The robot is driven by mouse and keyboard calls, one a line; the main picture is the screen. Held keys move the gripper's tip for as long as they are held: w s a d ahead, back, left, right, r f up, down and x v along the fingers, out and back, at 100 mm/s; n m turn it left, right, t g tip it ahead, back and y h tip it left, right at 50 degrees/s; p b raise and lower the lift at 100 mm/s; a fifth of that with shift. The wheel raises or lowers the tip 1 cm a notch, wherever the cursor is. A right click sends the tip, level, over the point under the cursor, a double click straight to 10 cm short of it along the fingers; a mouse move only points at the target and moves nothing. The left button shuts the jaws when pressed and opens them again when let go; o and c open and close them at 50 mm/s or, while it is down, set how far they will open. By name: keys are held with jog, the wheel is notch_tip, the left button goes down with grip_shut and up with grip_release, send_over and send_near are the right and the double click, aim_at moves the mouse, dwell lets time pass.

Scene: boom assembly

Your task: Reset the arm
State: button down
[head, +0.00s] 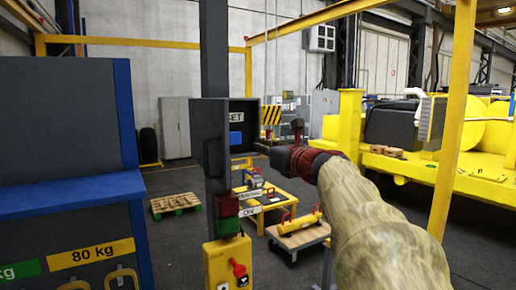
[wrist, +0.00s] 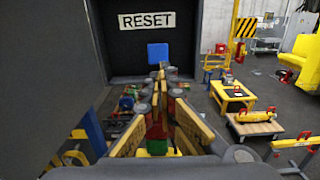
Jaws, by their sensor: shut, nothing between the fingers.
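A blue square button (head: 236,139) sits inside an open dark box (head: 207,150) on a post, under a RESET label (head: 236,116). In the wrist view the button (wrist: 157,52) is straight ahead, below the RESET label (wrist: 146,21). My gripper (head: 260,148) reaches from the right toward the box, its fingers closed and empty. In the wrist view the fingertips (wrist: 159,76) converge just below the button. Whether they touch it I cannot tell; a gap seems to show in the head view.
Red (head: 227,206) and green (head: 228,226) blocks sit on the post below the box. A blue-edged bench (head: 70,195) stands at left. A yellow table (head: 268,190) and a low cart (head: 300,235) stand behind. A large yellow machine (head: 480,175) is at right.

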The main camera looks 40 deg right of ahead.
jog(key=shift+w, duration=0.15)
dwell(0.3)
jog(key=s+a+f+n+g+y+b, duration=0.1)
jog(key=s+a+f+n+g, duration=0.15)
jog(key=f+n, duration=0.45)
jog(key=s+a+f+n+g+y+b, duration=0.15)
jog(key=a+f+n, duration=0.3)
jog(key=f, duration=0.45)
jog(key=s+a+f+n+g+y+b, duration=0.1)
jog(key=a+f+n+g, duration=0.15)
jog(key=f+n, duration=0.45)
jog(key=s+a+f+n+g+b, duration=0.1)
jog(key=s+a+f+n+b, duration=0.5)
jog(key=f, duration=0.7)
jog(key=s+a+f+n+g+b, duration=0.2)
jog(key=s+a+f+n+b, duration=0.4)
jog(key=a+f, duration=0.4)
jog(key=s+a+f+n+g+b, duration=0.2)
jog(key=s+a+f+n+b, duration=0.4)
jog(key=f, duration=1.2)
jog(key=a+n+b, duration=0.2)
jog(key=a+b, duration=0.1)
jog(key=b, duration=0.1)
jog(key=shift+f, duration=0.15)
